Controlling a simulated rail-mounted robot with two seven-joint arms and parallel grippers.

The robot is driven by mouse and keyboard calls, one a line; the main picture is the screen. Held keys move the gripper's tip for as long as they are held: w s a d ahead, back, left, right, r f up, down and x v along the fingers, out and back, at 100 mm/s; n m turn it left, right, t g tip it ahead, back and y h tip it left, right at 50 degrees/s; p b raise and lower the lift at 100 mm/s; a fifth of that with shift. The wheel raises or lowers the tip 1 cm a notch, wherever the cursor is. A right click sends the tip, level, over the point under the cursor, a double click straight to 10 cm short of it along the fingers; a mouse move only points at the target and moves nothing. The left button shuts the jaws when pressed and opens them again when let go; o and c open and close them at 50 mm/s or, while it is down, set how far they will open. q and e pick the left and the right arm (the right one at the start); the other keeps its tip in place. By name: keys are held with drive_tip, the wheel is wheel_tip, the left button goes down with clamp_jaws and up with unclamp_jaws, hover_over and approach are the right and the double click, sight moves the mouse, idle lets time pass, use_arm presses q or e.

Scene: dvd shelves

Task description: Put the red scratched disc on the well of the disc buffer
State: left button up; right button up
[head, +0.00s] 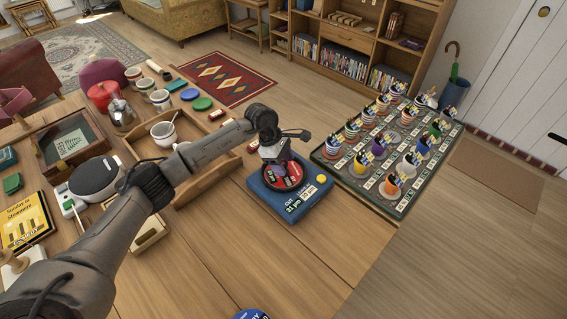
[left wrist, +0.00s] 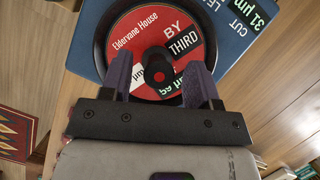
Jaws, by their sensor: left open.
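The disc buffer (head: 318,203) is a blue box near the table's far edge, with a dark round well on top and a yellow button. The red disc (head: 295,182) lies flat over the well, and in the left wrist view the red disc (left wrist: 135,40) sits inside the dark ring (left wrist: 102,40), around a black centre knob (left wrist: 158,70). My left gripper (head: 274,163) is just above the disc. In the left wrist view my left gripper (left wrist: 160,82) has its fingers apart, either side of the knob. Scratches cannot be made out. My right gripper is out of view.
A wooden tray (head: 215,172) with a white cup stands left of the buffer. A dark board (head: 400,212) with several striped cups is at the right. A blue disc edge (head: 251,314) shows at the bottom.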

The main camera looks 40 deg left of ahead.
use_arm(q)
drive_tip(key=v, duration=1.1)
drive_tip(key=shift+r, duration=0.25)
